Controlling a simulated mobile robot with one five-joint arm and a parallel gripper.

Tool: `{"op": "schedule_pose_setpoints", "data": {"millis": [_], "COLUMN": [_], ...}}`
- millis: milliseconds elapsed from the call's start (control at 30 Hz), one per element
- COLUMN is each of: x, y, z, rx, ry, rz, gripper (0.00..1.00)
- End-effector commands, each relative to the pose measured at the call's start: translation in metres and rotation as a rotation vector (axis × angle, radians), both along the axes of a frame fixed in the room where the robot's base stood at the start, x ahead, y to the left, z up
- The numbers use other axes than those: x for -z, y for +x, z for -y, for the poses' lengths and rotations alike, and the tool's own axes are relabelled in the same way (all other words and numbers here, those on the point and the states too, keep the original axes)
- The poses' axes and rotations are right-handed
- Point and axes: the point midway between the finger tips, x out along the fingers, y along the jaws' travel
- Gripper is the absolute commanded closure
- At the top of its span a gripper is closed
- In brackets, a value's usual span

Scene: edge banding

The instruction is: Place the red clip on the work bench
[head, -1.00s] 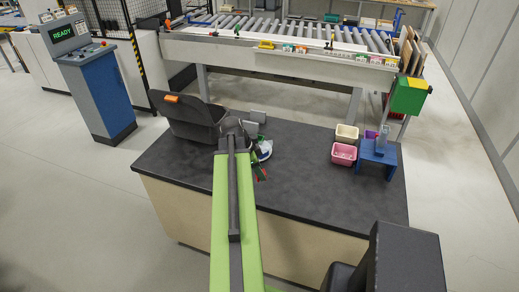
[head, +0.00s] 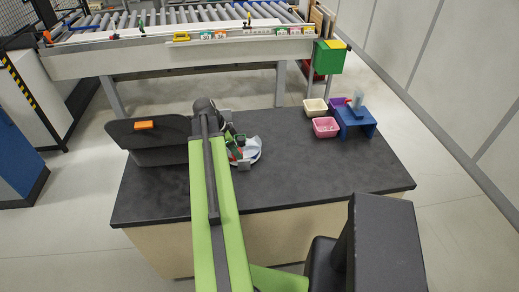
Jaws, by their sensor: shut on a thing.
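My gripper (head: 236,143) is over the dark top of the work bench (head: 300,178), left of the bench's middle. It is shut on a small red thing, which looks like the red clip (head: 234,152). My green arm and wrist hide part of the clip and the jaws. A small green thing (head: 238,140) shows right beside it. A round white dish with something blue in it (head: 252,150) is just right of the gripper. I cannot tell whether the clip touches the bench or the dish.
A black panel with an orange tab (head: 150,140) stands at the bench's left. A cream bin (head: 315,107), pink bin (head: 326,127), purple bin (head: 337,104) and blue stand (head: 357,121) are at the back right. The bench's front right is bare. A roller conveyor (head: 180,50) runs behind.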

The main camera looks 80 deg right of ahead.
Motion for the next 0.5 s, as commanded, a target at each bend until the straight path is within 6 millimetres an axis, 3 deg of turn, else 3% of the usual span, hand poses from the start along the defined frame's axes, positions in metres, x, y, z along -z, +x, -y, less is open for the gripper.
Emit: {"op": "schedule_pose_setpoints", "data": {"millis": [300, 367, 500], "x": [0.003, 0.015, 0.06], "y": [0.0, 0.0, -0.002], "z": [0.002, 0.003, 0.004], "rx": [0.002, 0.022, 0.12], "ry": [0.0, 0.0, 0.0], "rz": [0.0, 0.001, 0.002], "gripper": [1.0, 1.0, 1.0]}}
